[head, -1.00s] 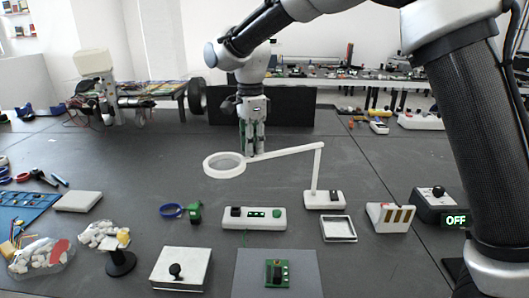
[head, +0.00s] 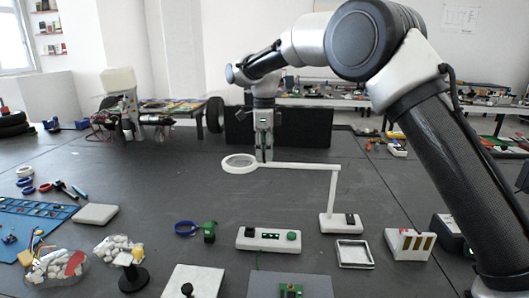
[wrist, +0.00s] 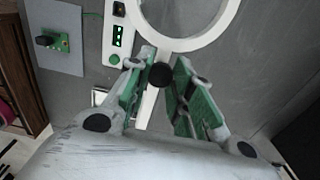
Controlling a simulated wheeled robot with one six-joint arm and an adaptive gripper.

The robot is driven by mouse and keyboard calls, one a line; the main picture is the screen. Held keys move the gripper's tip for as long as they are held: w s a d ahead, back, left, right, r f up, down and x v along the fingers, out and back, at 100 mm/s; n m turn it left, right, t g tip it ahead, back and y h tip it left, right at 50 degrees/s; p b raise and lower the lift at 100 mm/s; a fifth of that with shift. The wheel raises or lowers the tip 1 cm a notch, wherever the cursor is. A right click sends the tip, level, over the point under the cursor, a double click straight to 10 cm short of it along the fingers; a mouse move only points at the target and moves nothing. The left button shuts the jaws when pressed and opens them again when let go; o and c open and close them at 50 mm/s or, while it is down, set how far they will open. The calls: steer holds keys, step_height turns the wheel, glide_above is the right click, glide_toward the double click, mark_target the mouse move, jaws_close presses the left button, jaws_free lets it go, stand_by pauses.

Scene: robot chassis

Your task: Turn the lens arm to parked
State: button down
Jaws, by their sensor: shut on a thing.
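The lens arm is a thin white bar (head: 300,166) on a white post with a base (head: 330,222). Its round lens ring (head: 240,163) points left and hangs above the table. The ring also shows at the top of the wrist view (wrist: 228,22). My gripper (head: 264,158) is at the bar just right of the ring. In the wrist view my gripper (wrist: 160,76) has its green-padded fingers on both sides of a black knob (wrist: 160,76) on the bar by the ring, shut on it. No parked mark can be made out.
A white panel (head: 252,243) with green lights, an open square tray (head: 354,254) and a slotted white block (head: 409,245) stand in front. Blue and green small items (head: 187,228) lie to the left. The table behind the ring is largely clear up to a black panel (head: 310,127).

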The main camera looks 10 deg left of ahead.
steer(key=shift+w+r, duration=0.15)
steer(key=shift+w, duration=0.05)
steer(key=c, duration=1.2)
jaws_free()
steer(key=shift+c, duration=0.2)
step_height(320, 180, up, 12)
